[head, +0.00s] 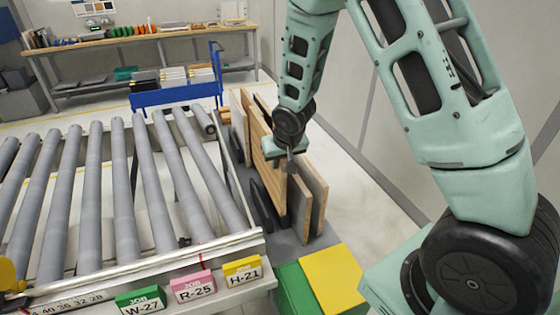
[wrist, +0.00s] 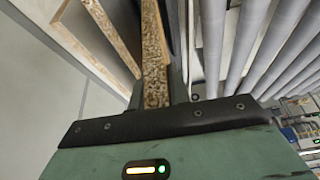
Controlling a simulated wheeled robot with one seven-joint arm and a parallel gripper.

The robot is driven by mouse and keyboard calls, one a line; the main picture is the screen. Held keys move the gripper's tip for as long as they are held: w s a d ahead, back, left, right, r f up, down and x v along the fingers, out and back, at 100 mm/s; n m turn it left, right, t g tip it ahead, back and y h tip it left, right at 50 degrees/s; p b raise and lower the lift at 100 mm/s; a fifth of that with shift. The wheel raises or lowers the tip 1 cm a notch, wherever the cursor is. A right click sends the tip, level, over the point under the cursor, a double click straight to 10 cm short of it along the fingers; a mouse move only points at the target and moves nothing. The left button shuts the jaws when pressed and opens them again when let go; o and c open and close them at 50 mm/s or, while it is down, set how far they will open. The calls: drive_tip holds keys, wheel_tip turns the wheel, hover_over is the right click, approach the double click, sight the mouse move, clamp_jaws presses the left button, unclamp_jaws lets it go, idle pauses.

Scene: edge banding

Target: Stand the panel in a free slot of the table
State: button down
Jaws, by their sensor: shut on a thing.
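My gripper (head: 290,166) is shut on a wood-coloured panel (head: 268,165), which stands upright on edge beside the roller bed. In the wrist view the panel's raw chipboard edge (wrist: 155,60) runs between my fingers. Another upright panel (head: 316,205) stands on its wall side, apart from my gripper; it also shows in the wrist view (wrist: 108,35). A further panel (head: 238,122) stands on the roller side, farther back. The panels stand over a grey base (head: 283,236) with dark rounded dividers (head: 258,205). The held panel's lower edge is mostly hidden, so I cannot tell whether it touches the base.
The roller bed (head: 120,200) runs close along the left, with green, pink and yellow job tags (head: 242,270) in front. A green and yellow box (head: 330,280) stands before the panels. A blue cart (head: 178,96) and a workbench (head: 140,40) are behind. Floor towards the right wall is clear.

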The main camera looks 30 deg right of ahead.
sight(280, 192)
drive_tip(key=shift+f+b, duration=4.6)
drive_tip(key=shift+f, duration=1.35)
drive_tip(key=c, duration=1.2)
unclamp_jaws()
drive_tip(key=shift+c, duration=0.2)
drive_tip(key=shift+s, duration=0.1)
drive_tip(key=v, duration=1.7)
drive_tip(key=shift+r+b, duration=0.2)
drive_tip(key=shift+b, duration=0.1)
drive_tip(key=s+a+f+n+g, duration=0.1)
drive_tip(key=s+a+n+g, duration=0.1)
drive_tip(key=s+a+n, duration=0.3)
drive_tip(key=s+a+f+n+g+y+b, duration=0.1)
drive_tip(key=s+a+n, duration=0.4)
drive_tip(key=s+a, duration=0.9)
drive_tip(key=s+g, duration=0.1)
drive_tip(key=s, duration=0.3)
drive_tip(key=shift+s+g+y, duration=0.3)
drive_tip(key=shift+g, duration=0.1)
